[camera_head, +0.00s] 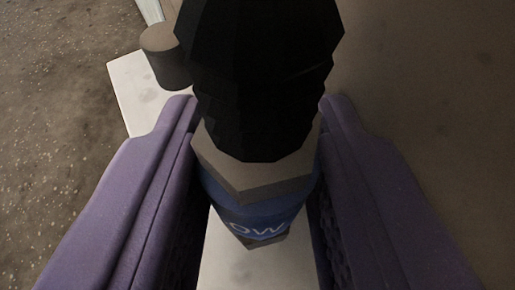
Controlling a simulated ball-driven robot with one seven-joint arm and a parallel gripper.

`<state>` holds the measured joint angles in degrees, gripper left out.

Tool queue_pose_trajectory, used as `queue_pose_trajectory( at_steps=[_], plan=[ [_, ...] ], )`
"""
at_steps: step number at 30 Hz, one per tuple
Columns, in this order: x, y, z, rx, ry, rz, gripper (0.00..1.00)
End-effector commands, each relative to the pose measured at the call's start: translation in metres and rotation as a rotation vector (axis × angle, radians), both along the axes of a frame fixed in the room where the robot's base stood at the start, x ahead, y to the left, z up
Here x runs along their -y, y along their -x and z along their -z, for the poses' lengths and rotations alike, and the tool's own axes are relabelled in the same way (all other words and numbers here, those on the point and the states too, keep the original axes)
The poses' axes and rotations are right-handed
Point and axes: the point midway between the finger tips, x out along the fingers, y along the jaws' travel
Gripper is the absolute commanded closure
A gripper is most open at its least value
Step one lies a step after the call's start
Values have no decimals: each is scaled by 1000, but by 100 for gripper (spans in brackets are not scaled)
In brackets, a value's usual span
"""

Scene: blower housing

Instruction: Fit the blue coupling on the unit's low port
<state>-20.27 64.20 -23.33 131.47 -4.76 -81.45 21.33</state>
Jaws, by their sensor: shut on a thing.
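The blue coupling (262,215) sits between the two purple fingers of my gripper (255,200) in the camera view. It has a blue band with white letters, of which "OW" can be read, and grey angular collars above and below the band. My gripper is shut on it. A large black faceted piece (262,80) rises from the coupling's upper end toward the top of the picture and hides what lies behind it. I cannot tell whether the black piece is joined to the coupling. I cannot make out the low port.
A grey-brown cylindrical stub (165,57) shows at upper left, beside a pale flat surface (130,92). Speckled brown ground (60,90) lies at left. A plain brown surface (430,90) fills the right side.

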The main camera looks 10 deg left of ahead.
Motion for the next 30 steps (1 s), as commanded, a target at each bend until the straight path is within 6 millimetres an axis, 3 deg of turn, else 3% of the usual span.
queue_pose_trajectory(
  at_steps=[9, 10, 14, 23, 30],
  plan=[
    [0, 0, 8, 1, 0, 1, 100],
    [0, 0, 8, 1, 0, 0, 63],
    [0, 0, 7, 1, 0, 0, 35],
    [1, 2, 7, -1, 0, 1, 35],
    [5, 37, -9, -4, -1, 3, 35]
  ],
)
